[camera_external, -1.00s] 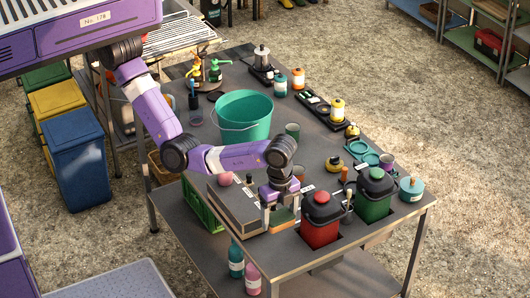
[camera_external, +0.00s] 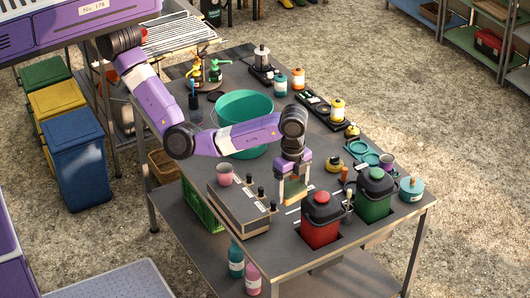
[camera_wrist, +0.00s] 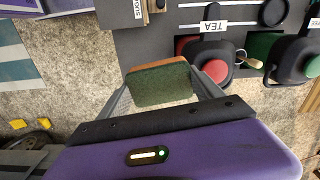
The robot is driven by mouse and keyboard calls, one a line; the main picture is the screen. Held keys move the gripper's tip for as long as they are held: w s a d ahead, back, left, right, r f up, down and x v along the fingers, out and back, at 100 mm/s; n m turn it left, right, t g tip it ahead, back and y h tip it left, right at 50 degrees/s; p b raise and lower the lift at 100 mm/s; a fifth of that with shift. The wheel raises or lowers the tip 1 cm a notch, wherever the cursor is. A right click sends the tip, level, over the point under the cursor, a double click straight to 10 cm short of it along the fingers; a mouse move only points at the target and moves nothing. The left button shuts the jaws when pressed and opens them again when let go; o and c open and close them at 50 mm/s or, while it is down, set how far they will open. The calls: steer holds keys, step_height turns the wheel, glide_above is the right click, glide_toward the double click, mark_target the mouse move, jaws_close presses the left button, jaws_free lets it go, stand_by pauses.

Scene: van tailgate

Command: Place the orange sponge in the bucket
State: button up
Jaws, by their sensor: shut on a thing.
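The sponge (camera_external: 294,191), orange with a green side, is held between the fingers of my gripper (camera_external: 293,188). In the wrist view the sponge (camera_wrist: 160,84) shows its green face with an orange edge at the top, and a finger of my gripper (camera_wrist: 163,90) presses on each side. The gripper points down, above the table, to the right of the grey box and behind the red canister. The teal bucket (camera_external: 229,142) stands farther back and to the left on the table. My forearm crosses in front of its lower part.
A red canister (camera_external: 320,227) and a green canister (camera_external: 374,200) stand at the right front. Bottles and small trays line the back edge.

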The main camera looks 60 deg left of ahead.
steer(key=w+a+n, duration=0.4)
steer(key=w+a, duration=0.8)
steer(key=w+a+n, duration=0.4)
steer(key=a, duration=1)
steer(key=w+a+n, duration=0.3)
steer(key=a+n, duration=0.1)
steer(key=a, duration=1)
steer(key=s+a+n, duration=0.4)
steer(key=a, duration=0.7)
step_height(320, 180, down, 14)
steer(key=b, duration=0.7)
steer(key=shift+w+f, duration=0.15)
steer(key=shift+f, duration=2.6)
steer(key=shift+f, duration=0.15)
steer(key=o, duration=1.4)
